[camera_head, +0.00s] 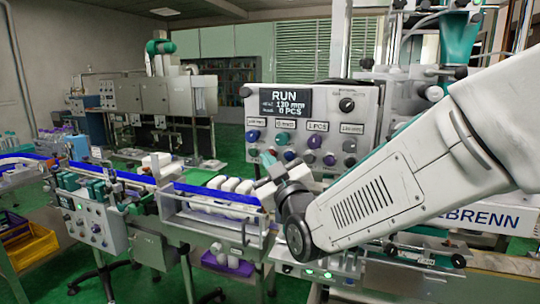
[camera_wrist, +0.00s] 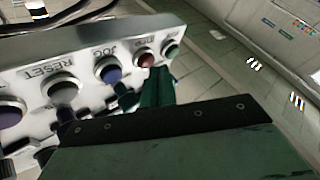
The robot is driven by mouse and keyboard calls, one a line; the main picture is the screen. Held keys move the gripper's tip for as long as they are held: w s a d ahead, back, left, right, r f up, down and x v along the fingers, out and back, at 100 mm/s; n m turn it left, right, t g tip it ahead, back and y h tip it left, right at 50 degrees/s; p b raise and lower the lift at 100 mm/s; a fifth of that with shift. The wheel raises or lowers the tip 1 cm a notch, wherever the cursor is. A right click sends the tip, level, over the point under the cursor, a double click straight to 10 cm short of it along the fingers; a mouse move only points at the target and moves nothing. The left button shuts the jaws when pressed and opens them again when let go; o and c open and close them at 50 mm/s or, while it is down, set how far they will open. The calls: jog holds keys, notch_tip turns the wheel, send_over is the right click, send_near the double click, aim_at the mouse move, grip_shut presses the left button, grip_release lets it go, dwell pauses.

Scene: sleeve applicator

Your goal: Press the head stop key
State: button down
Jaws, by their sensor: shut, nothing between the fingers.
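The control panel (camera_head: 365,105) with a RUN display (camera_head: 284,101) stands in the head view. Its lower row of keys shows close in the wrist view: a green key (camera_wrist: 172,47), a red key (camera_wrist: 145,58), a blue key (camera_wrist: 108,71) marked JOG, a grey key (camera_wrist: 62,88) marked RESET and a purple key. The red key's label is too small to read surely. My gripper (camera_wrist: 155,82) is shut and empty, its dark green fingertips just in front of the red and green keys. I cannot tell whether they touch. In the head view my gripper (camera_head: 268,160) covers the panel's lower left keys.
A conveyor with white bottles (camera_head: 225,186) runs left of my arm. A knob (camera_head: 347,104) sits on the panel's upper right. Green floor is open behind.

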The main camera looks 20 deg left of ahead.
jog(key=shift+w, duration=0.4)
dwell(0.5)
jog(key=shift+s, duration=0.85)
jog(key=s, duration=0.5)
jog(key=shift+a, duration=0.25)
dwell(0.6)
